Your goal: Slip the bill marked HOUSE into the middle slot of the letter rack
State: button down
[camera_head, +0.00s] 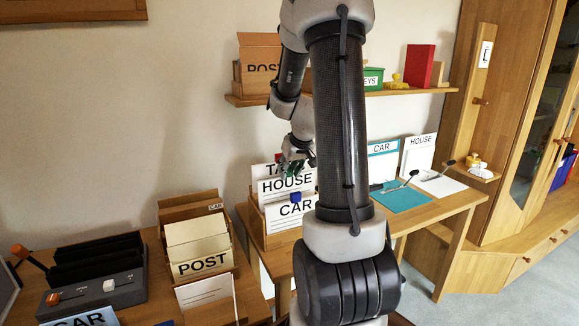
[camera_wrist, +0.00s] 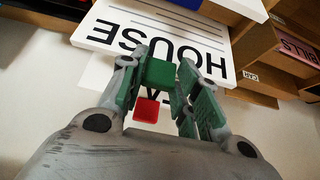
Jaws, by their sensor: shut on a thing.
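The HOUSE bill (camera_head: 286,184) is a white card with black letters and a green tab (camera_wrist: 159,72). My gripper (camera_wrist: 160,75) is shut on that tab; it also shows in the head view (camera_head: 296,160). The bill stands upright at the wooden letter rack (camera_head: 256,224), between a card reading TA (camera_head: 270,170) behind and a CAR card (camera_head: 292,209) with a blue tab in front. Its lower edge is hidden behind the CAR card, so its depth in the slot cannot be told. A red tab (camera_wrist: 147,110) shows just behind the HOUSE bill.
A POST box (camera_head: 200,260) and a black sorter (camera_head: 95,280) stand left of the rack. Right of it are upright CAR (camera_head: 382,160) and HOUSE (camera_head: 419,153) sheets with pens. A shelf (camera_head: 420,91) with boxes hangs above. My arm hides the rack's right side.

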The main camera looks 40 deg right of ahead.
jog(key=shift+f, duration=0.65)
jog(key=c, duration=0.5)
grip_release()
notch_tip(320, 180, up, 8)
dwell(0.7)
dwell(0.5)
